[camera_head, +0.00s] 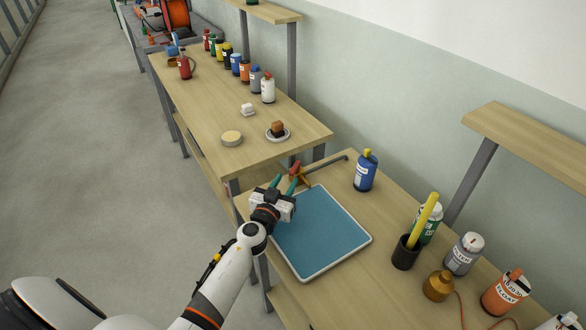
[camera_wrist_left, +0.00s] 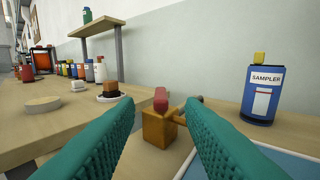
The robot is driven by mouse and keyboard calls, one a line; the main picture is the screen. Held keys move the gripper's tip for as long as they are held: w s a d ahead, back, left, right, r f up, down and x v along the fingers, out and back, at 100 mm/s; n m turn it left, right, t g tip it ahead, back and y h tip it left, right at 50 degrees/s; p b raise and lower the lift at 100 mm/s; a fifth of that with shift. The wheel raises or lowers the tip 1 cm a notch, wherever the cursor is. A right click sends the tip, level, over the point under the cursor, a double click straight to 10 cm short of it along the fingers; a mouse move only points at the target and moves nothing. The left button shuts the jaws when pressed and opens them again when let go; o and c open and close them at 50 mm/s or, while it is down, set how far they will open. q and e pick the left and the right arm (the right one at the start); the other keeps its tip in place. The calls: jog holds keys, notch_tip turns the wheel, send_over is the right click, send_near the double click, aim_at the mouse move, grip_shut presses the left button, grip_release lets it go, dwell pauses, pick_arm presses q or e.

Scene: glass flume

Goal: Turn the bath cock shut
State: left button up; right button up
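The bath cock (camera_head: 303,179) is a small brass-coloured fitting at the far edge of the blue-surfaced bath (camera_head: 322,236). A thin grey pipe runs from it toward the right. In the left wrist view the cock (camera_wrist_left: 158,130) shows as a brass block with a red-ended handle (camera_wrist_left: 161,100) on top. My left gripper (camera_head: 285,182) is open, with its two green fingers pointing at the cock. In the left wrist view the cock appears between the fingertips (camera_wrist_left: 162,108), and I see no clear contact. My right gripper is not in view.
A blue sampler bottle (camera_head: 366,171) stands right of the cock. A dark cup (camera_head: 405,252) with a yellow stick and several containers stand at the front right. The farther table (camera_head: 205,105) holds a row of bottles, a round pale disc (camera_head: 232,138) and a small dish.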

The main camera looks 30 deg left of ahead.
aim_at(291, 174)
pick_arm(q)
jog(key=w, duration=0.4)
jog(key=w+b, duration=0.1)
jog(key=w, duration=0.1)
jog(key=shift+w+a, duration=0.3)
grip_shut()
